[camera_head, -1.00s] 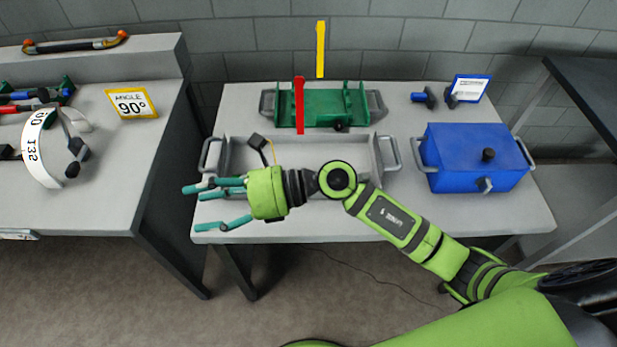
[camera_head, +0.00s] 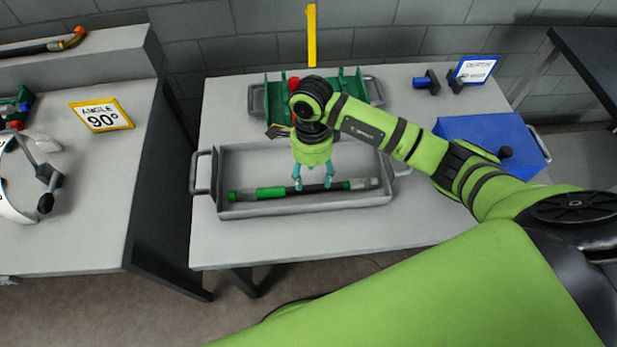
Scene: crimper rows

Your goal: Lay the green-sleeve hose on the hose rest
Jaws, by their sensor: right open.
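The green-sleeve hose (camera_head: 270,193) lies lengthwise in the long grey tray (camera_head: 225,165) at the front of the middle table. It is dark, with a bright green sleeve left of its middle and more green farther right. My right gripper (camera_head: 312,186) points down at the hose's middle, right of the bright sleeve. Its fingers are spread and empty; I cannot tell whether they straddle the hose or hover just above it. A green fixture with upright plates (camera_head: 352,86) stands behind the tray, partly hidden by my right arm. I cannot tell whether it is the hose rest. My left gripper is out of view.
A blue box (camera_head: 480,132) stands at the right, partly behind my arm. Behind it are blue fittings (camera_head: 426,82) and a depth sign (camera_head: 474,70). A yellow upright marker (camera_head: 311,36) rises at the back. An angle sign (camera_head: 101,114) stands on the left table.

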